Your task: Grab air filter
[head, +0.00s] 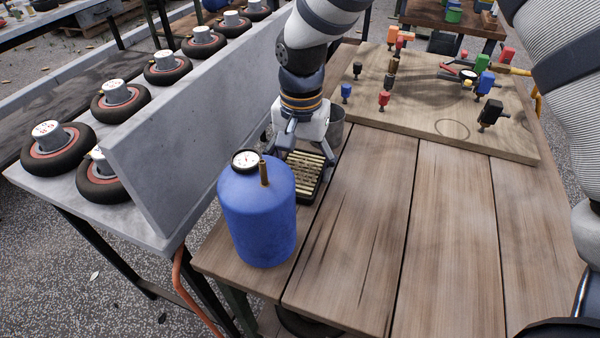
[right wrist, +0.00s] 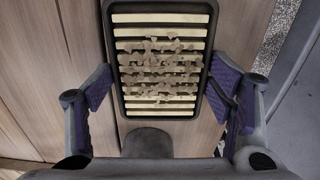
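The air filter (head: 307,177) is a dark rectangular frame with pale yellow slats. It lies on the wooden table just behind the blue tank, which hides part of it. In the right wrist view the filter (right wrist: 162,60) shows brown dirt across its slats. My right gripper (head: 299,143) is right above the filter, pointing down. In the right wrist view its purple-padded fingers (right wrist: 158,92) are spread on either side of the filter's frame, very close to its long edges. I cannot tell whether they touch. My left gripper is not in view.
The blue tank (head: 257,215) with a gauge stands close in front of the filter. A grey cup (head: 335,128) is behind my gripper. A low grey wall (head: 190,140) and wheels (head: 117,100) are left. A tool board (head: 450,125) is at the back. The table's front right is clear.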

